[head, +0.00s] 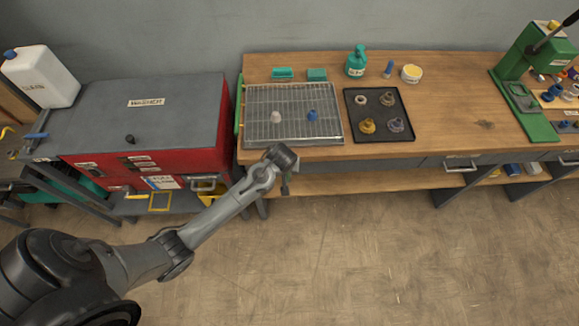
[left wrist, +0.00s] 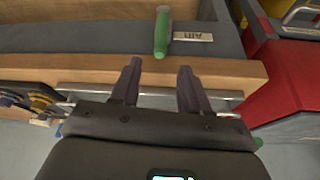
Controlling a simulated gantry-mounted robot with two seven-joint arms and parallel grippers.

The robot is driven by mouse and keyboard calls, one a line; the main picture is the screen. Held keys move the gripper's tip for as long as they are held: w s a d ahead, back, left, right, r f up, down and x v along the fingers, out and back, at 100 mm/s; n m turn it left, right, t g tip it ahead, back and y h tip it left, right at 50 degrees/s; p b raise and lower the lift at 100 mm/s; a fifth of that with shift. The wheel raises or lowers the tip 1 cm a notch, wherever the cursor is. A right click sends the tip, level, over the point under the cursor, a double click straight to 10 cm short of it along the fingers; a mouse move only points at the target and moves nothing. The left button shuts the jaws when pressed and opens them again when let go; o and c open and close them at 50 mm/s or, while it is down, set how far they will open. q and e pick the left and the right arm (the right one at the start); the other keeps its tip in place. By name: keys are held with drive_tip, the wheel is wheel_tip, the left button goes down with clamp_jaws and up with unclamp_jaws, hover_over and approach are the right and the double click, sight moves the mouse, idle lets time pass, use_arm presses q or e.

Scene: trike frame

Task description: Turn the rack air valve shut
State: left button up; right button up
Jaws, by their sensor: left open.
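The air valve's green lever (left wrist: 162,32) shows in the left wrist view on the grey front below the bench's wooden edge. It points roughly up and down in that picture, beside a white label (left wrist: 192,37) reading AIR, upside down. My left gripper (left wrist: 158,80) is open and empty, its two dark fingers pointing toward the lever. The lever lies just beyond the fingertips, between their lines, apparently apart from them. In the head view my left wrist (head: 280,157) is at the bench's front edge, below the wire rack, and hides the valve area. My right gripper is in neither view.
The wire rack (head: 255,100) holds a white and a blue part. A dark tray (head: 379,112) with several parts lies right of it. The red washer (head: 120,165) stands left of the bench. A green press (head: 520,80) stands far right. The floor in front is clear.

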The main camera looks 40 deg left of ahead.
sight(288, 174)
use_arm(q)
drive_tip(key=b+x, duration=0.1)
drive_tip(key=x, duration=0.8)
drive_tip(key=shift+f, duration=0.35)
clamp_jaws()
